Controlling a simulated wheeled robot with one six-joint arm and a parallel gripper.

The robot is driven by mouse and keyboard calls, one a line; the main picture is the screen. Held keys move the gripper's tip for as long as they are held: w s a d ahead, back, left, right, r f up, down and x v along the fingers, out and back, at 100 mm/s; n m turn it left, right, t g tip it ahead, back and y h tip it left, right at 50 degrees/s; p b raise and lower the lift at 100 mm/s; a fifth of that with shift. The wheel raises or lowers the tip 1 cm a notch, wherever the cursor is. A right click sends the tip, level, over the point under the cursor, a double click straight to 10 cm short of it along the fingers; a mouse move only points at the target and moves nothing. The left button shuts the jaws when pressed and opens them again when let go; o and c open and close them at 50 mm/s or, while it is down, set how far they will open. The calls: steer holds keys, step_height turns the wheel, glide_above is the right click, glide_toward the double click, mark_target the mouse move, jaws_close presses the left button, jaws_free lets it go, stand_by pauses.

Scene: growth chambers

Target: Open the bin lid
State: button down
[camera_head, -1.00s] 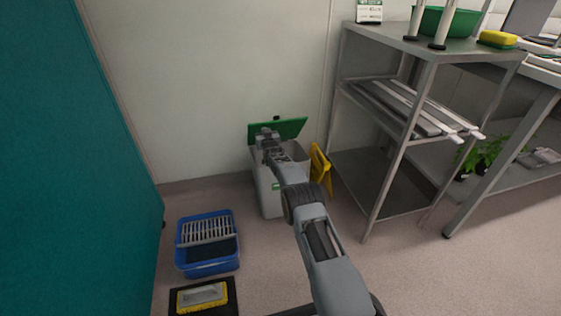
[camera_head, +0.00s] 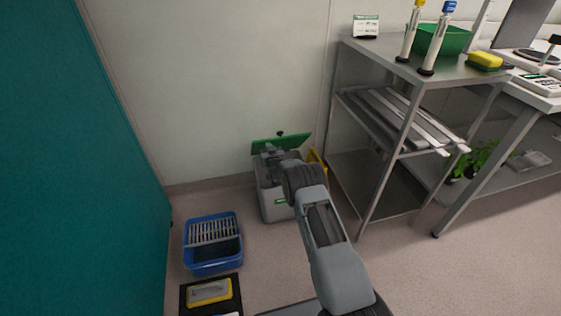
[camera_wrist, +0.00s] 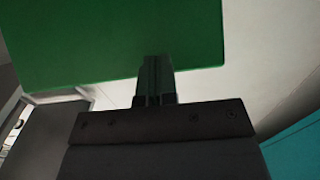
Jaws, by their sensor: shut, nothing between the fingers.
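A light grey bin (camera_head: 271,204) stands on the floor against the back wall. Its green lid (camera_head: 293,141) is raised and tilted back toward the wall, with a small dark knob at its upper edge. The lid also fills the top of the wrist view (camera_wrist: 120,35). My gripper (camera_head: 272,150) is at the lid's underside, over the bin's opening. In the wrist view my gripper (camera_wrist: 155,62) has its fingers together and empty, with the tips in front of the lid's lower edge. I cannot tell whether they touch it. My arm hides part of the bin.
A yellow folded sign (camera_head: 317,163) stands right of the bin, beside a steel shelf unit (camera_head: 372,165). A blue tray (camera_head: 213,262) with a grate and a dark mat (camera_head: 232,296) lie front left. A teal panel (camera_head: 80,170) bounds the left.

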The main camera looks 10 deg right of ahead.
steer(key=s+r+p, duration=0.1)
steer(key=s+p, duration=0.4)
steer(key=s, duration=0.1)
steer(key=shift+s+r, duration=0.25)
steer(key=shift+s, duration=0.1)
